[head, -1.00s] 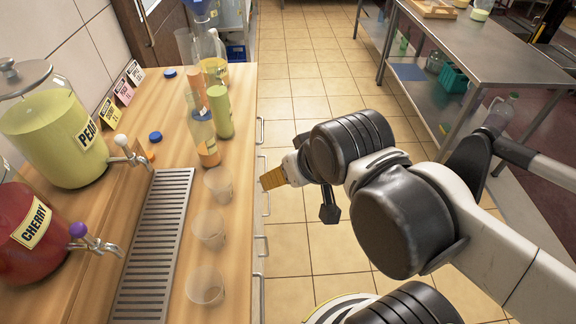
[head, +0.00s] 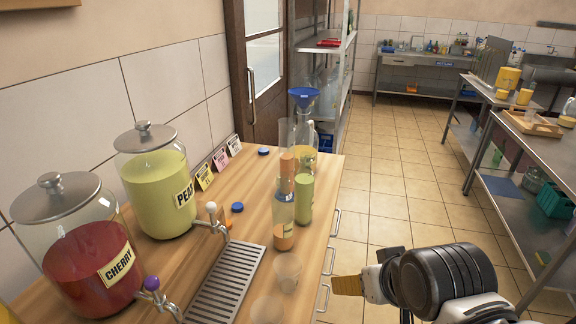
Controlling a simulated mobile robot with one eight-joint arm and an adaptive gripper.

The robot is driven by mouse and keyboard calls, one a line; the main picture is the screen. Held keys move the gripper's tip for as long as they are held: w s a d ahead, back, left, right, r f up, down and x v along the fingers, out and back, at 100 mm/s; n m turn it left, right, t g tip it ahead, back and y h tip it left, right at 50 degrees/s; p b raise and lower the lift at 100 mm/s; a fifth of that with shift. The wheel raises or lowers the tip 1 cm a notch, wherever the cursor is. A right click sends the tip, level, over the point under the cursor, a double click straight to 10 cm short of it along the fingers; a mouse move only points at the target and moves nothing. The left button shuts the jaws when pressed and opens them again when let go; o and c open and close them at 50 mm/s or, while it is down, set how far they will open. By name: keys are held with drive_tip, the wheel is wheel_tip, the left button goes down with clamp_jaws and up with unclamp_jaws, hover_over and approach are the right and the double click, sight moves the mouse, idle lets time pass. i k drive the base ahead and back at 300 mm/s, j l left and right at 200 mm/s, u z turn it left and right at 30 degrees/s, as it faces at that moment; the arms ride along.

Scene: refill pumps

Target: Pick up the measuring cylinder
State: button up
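The measuring cylinder (head: 287,134) looks like the tall, narrow clear vessel standing upright toward the back of the wooden counter in the head view. Orange shows at its lower part, but its base is hidden behind a clear bottle with orange liquid (head: 284,238). A green bottle (head: 304,198) stands close at its right. A clear jug with yellow liquid (head: 306,154) is just behind. My gripper (head: 348,285) is low at the right, off the counter's front edge and well apart from the cylinder. Its tan end shows from the side, so its opening is unclear.
Red cherry (head: 95,285) and yellow-green pear (head: 158,190) dispensers stand left of a drip grate (head: 228,280). Clear cups (head: 287,272) stand near the counter's edge. A blue funnel (head: 304,98) is above the jug area. The tiled aisle at right is open.

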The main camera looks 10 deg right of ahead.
sight(286, 125)
drive_tip(key=i+l+u, duration=0.3)
drive_tip(key=l, duration=0.3)
drive_tip(key=l+u, duration=0.3)
drive_tip(key=l, duration=0.3)
drive_tip(key=l+u, duration=0.35)
drive_tip(key=l, duration=0.35)
drive_tip(key=i+l+u, duration=0.1)
drive_tip(key=i, duration=0.15)
drive_tip(key=i+j, duration=0.25)
